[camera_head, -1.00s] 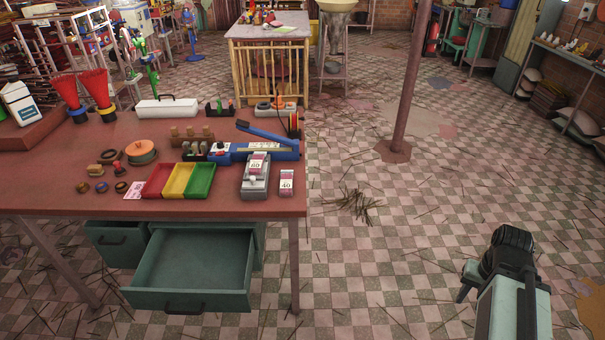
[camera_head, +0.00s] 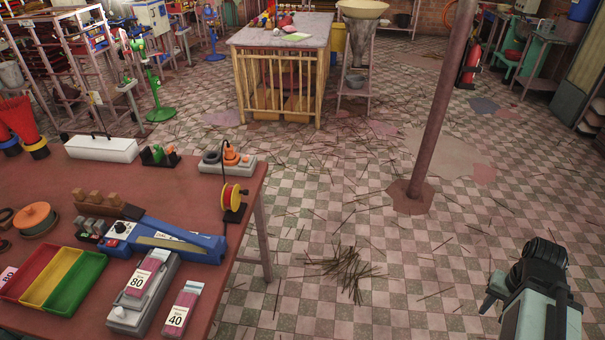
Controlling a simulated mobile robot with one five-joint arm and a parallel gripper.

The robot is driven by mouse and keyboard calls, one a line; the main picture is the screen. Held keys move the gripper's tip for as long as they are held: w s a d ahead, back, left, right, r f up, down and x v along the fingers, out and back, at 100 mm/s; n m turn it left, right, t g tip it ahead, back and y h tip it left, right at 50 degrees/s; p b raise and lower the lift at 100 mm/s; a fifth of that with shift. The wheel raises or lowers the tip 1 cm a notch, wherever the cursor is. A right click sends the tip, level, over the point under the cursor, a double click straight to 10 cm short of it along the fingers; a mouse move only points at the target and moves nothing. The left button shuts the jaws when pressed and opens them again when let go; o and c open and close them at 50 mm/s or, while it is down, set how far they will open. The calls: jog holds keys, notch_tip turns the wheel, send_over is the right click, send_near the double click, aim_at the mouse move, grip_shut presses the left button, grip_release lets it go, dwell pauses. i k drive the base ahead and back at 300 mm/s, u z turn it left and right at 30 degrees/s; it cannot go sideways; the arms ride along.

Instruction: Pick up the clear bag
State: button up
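I cannot make out a clear bag in this view. My arm shows at the lower right, with a pale link and a dark end. My gripper (camera_head: 492,292) is over the tiled floor, well to the right of the red-brown table (camera_head: 180,190). Its fingers are too small and turned away to tell whether they are open or shut. I see nothing held in it.
Red, yellow and green trays (camera_head: 52,280), a blue sealer-like tool (camera_head: 165,238) and blocks marked 80 (camera_head: 140,283) and 40 (camera_head: 180,312) lie on the table. A pole (camera_head: 440,105) stands right of centre.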

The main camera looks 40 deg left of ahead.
aim_at(178, 320)
jog(key=i, duration=1.75)
jog(key=u, duration=5.65)
jog(key=i, duration=1.05)
jog(key=z, duration=0.05)
